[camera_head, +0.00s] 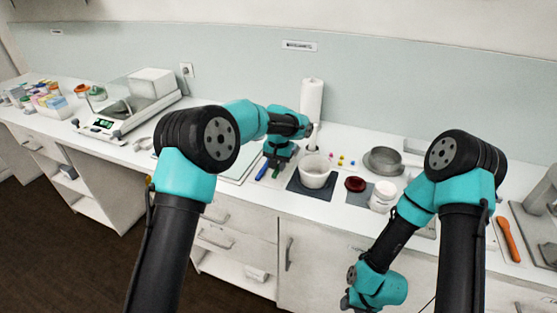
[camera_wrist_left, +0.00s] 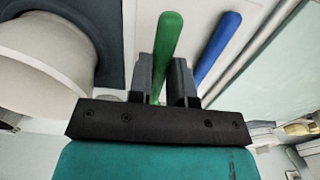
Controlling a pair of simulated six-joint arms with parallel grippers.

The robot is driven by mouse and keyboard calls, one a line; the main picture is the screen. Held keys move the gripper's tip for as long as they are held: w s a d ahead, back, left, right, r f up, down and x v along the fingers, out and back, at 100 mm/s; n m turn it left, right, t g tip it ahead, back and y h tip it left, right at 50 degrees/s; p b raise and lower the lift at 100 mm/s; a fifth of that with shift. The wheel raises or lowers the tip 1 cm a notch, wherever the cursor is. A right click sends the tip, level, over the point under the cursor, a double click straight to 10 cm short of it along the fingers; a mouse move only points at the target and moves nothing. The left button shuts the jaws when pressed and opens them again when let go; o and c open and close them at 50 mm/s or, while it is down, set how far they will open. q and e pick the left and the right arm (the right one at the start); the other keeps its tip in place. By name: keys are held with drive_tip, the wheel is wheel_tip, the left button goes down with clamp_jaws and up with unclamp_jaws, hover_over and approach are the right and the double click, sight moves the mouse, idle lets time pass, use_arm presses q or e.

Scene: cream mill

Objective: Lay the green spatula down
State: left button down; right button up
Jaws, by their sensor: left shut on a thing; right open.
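The green spatula shows its handle in the left wrist view (camera_wrist_left: 168,38), between the two fingers of my left gripper (camera_wrist_left: 163,75), which is shut on it. In the head view the green spatula (camera_head: 276,172) shows only as a small bit under my left gripper (camera_head: 274,162), low over the counter. I cannot tell whether it touches the surface. A blue spatula (camera_wrist_left: 216,48) lies beside it, to the right in the wrist view and to the left in the head view (camera_head: 262,172). My right gripper (camera_head: 352,298) is open, hanging low in front of the counter.
A white bowl (camera_head: 315,170) stands on a dark mat (camera_head: 297,189) close right of my left gripper. A paper roll (camera_head: 311,99) stands behind. A dark red lid (camera_head: 355,184), a white jar (camera_head: 382,196) and a metal pan (camera_head: 383,160) stand further right. An orange spatula (camera_head: 508,240) lies far right.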

use_arm(q)
drive_tip(key=shift+f, duration=0.7)
drive_tip(key=shift+f, duration=0.75)
idle(0.5)
drive_tip(key=c, duration=1)
unclamp_jaws()
drive_tip(key=shift+o, duration=0.2)
drive_tip(key=shift+r, duration=0.1)
wheel_tip(320, 180, up, 17)
drive_tip(key=shift+r, duration=0.15)
